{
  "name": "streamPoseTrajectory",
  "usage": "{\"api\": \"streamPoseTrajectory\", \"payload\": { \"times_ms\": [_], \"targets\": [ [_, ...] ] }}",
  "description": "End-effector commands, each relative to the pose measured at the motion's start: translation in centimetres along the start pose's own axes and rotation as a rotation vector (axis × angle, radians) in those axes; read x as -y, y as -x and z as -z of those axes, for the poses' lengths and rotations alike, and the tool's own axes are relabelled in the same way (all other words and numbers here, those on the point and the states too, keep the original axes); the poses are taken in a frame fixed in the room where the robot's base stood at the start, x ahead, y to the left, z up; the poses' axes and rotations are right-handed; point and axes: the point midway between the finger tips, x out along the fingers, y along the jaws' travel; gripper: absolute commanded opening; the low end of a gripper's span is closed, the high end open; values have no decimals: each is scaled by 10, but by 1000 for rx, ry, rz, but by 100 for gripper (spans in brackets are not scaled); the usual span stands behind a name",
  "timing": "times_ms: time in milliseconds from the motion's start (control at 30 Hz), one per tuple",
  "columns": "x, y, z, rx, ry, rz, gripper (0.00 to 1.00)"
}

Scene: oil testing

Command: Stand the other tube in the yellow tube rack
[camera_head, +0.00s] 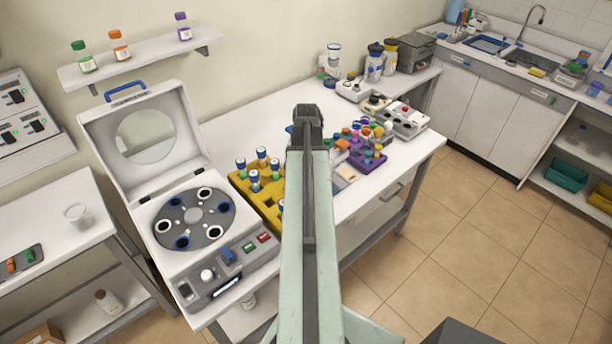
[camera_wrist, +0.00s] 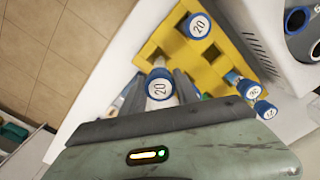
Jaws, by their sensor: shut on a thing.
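The yellow tube rack (camera_head: 236,181) stands on the white bench right of the open centrifuge, partly hidden by my arm. It also shows in the wrist view (camera_wrist: 224,71), with several empty square openings. My gripper (camera_wrist: 160,92) is shut on a tube with a blue-rimmed white cap marked 20 (camera_wrist: 159,84). The held tube is seen cap-on, over the near part of the rack; its lower end is hidden, so I cannot tell whether it is in an opening. Another tube marked 20 (camera_wrist: 198,26) stands in the rack's far corner. My gripper is hidden in the head view.
Several capped tubes (camera_head: 262,155) stand in the rack. The centrifuge (camera_head: 205,262) is close beside it, lid up, its rotor (camera_head: 194,214) exposed. Colourful small racks (camera_head: 366,158) and instruments stand further right. Bottles line the back of the bench.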

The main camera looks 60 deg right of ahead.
Motion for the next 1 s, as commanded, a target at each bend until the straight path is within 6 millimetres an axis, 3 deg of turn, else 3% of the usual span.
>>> {"api": "streamPoseTrajectory", "payload": {
  "times_ms": [167, 1000],
  "targets": [
    [-1, -14, 0, 0, -1, 0, 0],
    [-3, -17, -1, 0, -3, 0, 0]
  ]
}}
